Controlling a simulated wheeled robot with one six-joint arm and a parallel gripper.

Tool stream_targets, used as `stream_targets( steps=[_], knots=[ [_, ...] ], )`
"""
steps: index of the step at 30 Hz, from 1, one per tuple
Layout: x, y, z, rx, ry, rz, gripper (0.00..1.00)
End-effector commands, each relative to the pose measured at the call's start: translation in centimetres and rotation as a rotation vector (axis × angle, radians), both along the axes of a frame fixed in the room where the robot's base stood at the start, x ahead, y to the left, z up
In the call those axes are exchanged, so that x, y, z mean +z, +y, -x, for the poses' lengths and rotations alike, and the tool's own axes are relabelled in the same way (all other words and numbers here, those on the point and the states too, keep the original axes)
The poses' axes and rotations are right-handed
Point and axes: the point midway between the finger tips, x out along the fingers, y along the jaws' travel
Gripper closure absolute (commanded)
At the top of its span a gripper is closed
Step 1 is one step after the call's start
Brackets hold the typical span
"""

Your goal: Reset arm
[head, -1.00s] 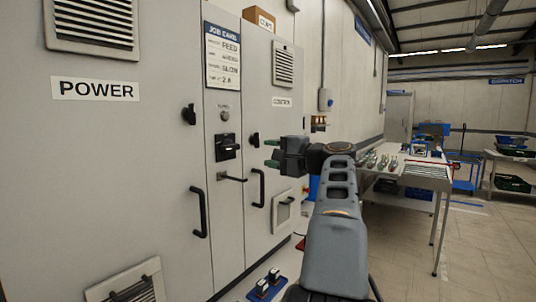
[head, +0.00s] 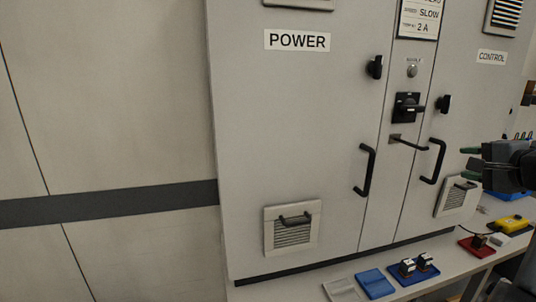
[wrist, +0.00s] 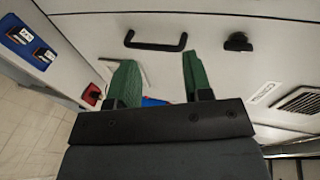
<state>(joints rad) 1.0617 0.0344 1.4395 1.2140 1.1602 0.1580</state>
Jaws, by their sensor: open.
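My gripper (head: 468,157) is at the right edge of the head view, in front of the cabinet's CONTROL door. Its two green fingers are apart with nothing between them. In the wrist view my gripper (wrist: 157,68) also shows open and empty. A black door handle (wrist: 155,45) lies beyond the fingertips there, and I see no contact. Most of my arm is outside the head view.
The grey cabinet (head: 300,120) has black handles (head: 366,170), knobs and a central switch (head: 407,107). Below it a bench holds a blue tray (head: 376,284), dark blocks on a blue base (head: 417,268), a red tray (head: 477,247) and a yellow box (head: 507,223). Bare wall (head: 100,110) fills the left.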

Motion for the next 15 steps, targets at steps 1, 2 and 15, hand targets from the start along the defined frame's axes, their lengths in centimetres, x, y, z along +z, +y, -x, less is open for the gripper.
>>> stream_targets(
  steps=[1,2,15],
  knots=[
    [-3.1,1.0,0.0,0.005,0.116,0.032,0.54],
    [-5.1,2.1,0.0,0.021,0.196,0.064,0.54],
    [-19.4,25.2,9.0,0.793,0.869,0.896,0.54]
  ],
)
